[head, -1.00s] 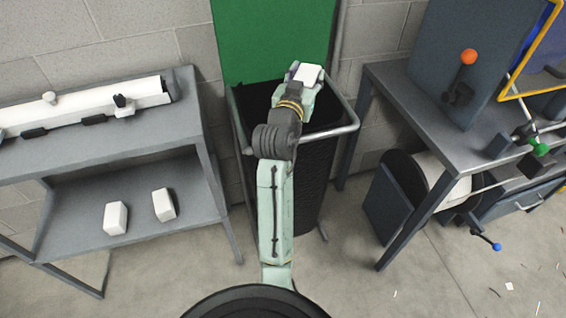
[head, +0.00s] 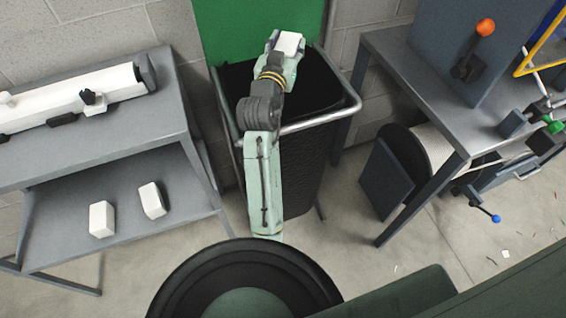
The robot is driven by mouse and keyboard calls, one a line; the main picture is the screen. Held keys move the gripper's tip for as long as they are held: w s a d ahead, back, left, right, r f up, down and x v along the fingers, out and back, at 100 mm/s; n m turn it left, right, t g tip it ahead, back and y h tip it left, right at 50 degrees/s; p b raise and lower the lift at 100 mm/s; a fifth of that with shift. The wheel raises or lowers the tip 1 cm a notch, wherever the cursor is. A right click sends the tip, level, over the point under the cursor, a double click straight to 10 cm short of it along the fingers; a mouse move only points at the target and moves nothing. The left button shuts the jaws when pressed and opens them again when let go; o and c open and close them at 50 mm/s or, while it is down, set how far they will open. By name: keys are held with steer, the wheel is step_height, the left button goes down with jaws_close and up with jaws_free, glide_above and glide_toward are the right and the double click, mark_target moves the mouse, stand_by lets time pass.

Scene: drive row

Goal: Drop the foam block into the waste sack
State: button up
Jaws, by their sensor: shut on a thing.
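The waste sack (head: 305,165) is a black sack hanging in a grey tubular metal frame, its dark mouth open upward. My arm reaches forward over the near rim. My gripper (head: 285,50) is above the back part of the sack's mouth, near the green panel. It is shut on the white foam block (head: 289,42), which shows at the end of the arm. The fingertips are mostly hidden, and the exact height above the mouth is hard to tell.
Two white blocks (head: 102,219) (head: 152,200) lie on the lower shelf of a grey bench (head: 120,133) at left. A green panel (head: 228,30) stands behind the sack. At right is a grey table (head: 420,95) with an orange-knobbed lever (head: 477,45).

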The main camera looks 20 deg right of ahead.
step_height(320, 180, down, 2)
steer(key=shift+f+b, duration=0.1)
steer(key=shift+b, duration=0.4)
steer(key=o, duration=1)
steer(key=v, duration=1.2)
